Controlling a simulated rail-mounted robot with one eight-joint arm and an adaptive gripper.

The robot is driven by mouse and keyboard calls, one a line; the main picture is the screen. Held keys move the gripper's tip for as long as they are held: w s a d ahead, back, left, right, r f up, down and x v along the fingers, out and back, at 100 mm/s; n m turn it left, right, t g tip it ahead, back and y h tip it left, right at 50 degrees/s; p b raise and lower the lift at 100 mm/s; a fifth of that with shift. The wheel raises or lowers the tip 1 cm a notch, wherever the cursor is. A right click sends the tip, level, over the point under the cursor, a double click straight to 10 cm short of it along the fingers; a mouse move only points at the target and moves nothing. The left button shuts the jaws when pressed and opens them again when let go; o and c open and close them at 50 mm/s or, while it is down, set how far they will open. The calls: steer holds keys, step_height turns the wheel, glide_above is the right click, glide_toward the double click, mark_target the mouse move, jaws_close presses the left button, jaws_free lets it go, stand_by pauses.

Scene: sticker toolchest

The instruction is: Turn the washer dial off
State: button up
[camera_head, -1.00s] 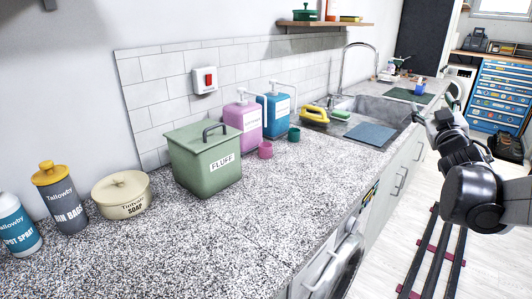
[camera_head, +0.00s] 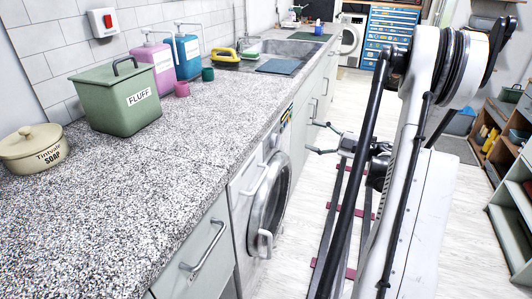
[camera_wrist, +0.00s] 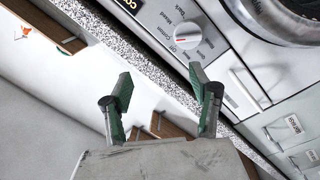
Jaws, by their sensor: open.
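The washer (camera_head: 240,195) is built in under the counter, its round door facing the aisle. In the wrist view its dial (camera_wrist: 186,38) is a round white knob with a red pointer line. Printed labels such as Mixed and Dark surround it; which one the pointer marks is hard to read. My gripper (camera_head: 316,137) is open and empty in the aisle, apart from the washer's front. In the wrist view my gripper (camera_wrist: 160,80) has its green-padded fingers spread, the dial showing beyond and above them, untouched. The dial cannot be made out in the head view.
The granite counter (camera_head: 160,170) edge runs above the washer. A drawer handle (camera_head: 205,245) juts out nearby. On the counter stand a green FLUFF box (camera_head: 115,105) and a soap pot (camera_head: 32,155). Floor rails (camera_head: 330,215) run along the aisle; shelves (camera_head: 505,180) stand at right.

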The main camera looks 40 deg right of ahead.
mark_target(279, 140)
step_height(279, 140, down, 4)
steer(key=s+g, duration=0.1)
steer(key=s, duration=0.1)
steer(key=shift+n+y, duration=0.3)
steer(key=shift+y, duration=0.1)
steer(key=b+x, duration=0.1)
steer(key=x, duration=0.6)
steer(key=b+x, duration=0.2)
steer(key=x, duration=0.5)
steer(key=shift+s+a+f, duration=0.15)
steer(key=shift+s+a, duration=0.05)
steer(key=shift+a, duration=0.2)
steer(key=c, duration=1)
